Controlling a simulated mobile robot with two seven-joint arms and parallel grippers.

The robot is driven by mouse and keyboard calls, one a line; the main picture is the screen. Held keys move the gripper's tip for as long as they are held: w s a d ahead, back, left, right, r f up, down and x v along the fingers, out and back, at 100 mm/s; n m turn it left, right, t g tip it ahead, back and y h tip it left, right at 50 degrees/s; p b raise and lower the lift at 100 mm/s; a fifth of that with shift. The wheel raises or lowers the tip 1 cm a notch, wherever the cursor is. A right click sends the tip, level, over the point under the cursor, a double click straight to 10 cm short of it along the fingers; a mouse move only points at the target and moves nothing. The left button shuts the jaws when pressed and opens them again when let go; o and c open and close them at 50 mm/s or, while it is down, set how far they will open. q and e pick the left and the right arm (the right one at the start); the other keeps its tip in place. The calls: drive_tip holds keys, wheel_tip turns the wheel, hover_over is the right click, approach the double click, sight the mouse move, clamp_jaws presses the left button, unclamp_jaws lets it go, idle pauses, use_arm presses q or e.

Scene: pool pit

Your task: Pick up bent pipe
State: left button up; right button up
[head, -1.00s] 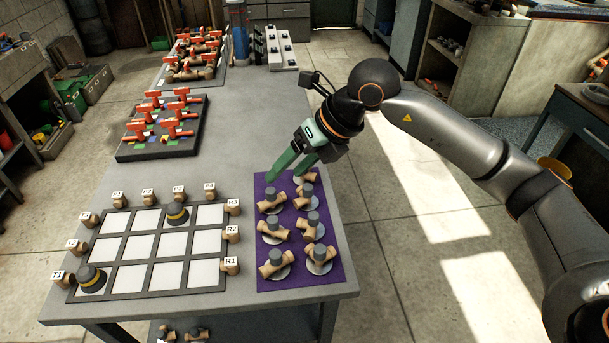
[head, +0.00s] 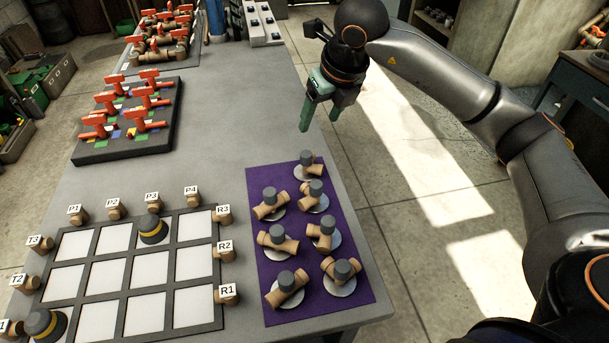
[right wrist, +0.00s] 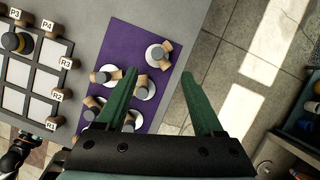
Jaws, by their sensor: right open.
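Several tan pipe pieces with grey caps stand on pale discs on a purple mat (head: 262,190). The piece at the mat's far end (head: 308,165) is short and partly hidden by its cap; it also shows in the right wrist view (right wrist: 158,52), where it looks like a bent pipe. Others, such as the one at the near left (head: 285,289), look like straight or branched pieces. My right gripper (head: 320,120) is open and empty, its green fingers pointing down above and beyond the mat's far edge. In the right wrist view its fingers (right wrist: 158,75) are spread apart. My left gripper is not visible.
A grid board (head: 125,254) with labelled pegs and two black-and-yellow caps lies left of the mat. A dark tray (head: 125,150) of red-handled valves stands behind it. The table's right edge runs close beside the mat; the floor beyond is clear.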

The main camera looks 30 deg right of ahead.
sight(307, 153)
drive_tip(key=x, duration=0.8)
drive_tip(key=shift+a+f, duration=0.1)
drive_tip(key=shift+f, duration=0.35)
drive_tip(key=shift+x, duration=2.65)
drive_tip(key=shift+s+a+f, duration=0.1)
drive_tip(key=shift+s+a, duration=0.05)
drive_tip(key=shift+s, duration=0.1)
clamp_jaws()
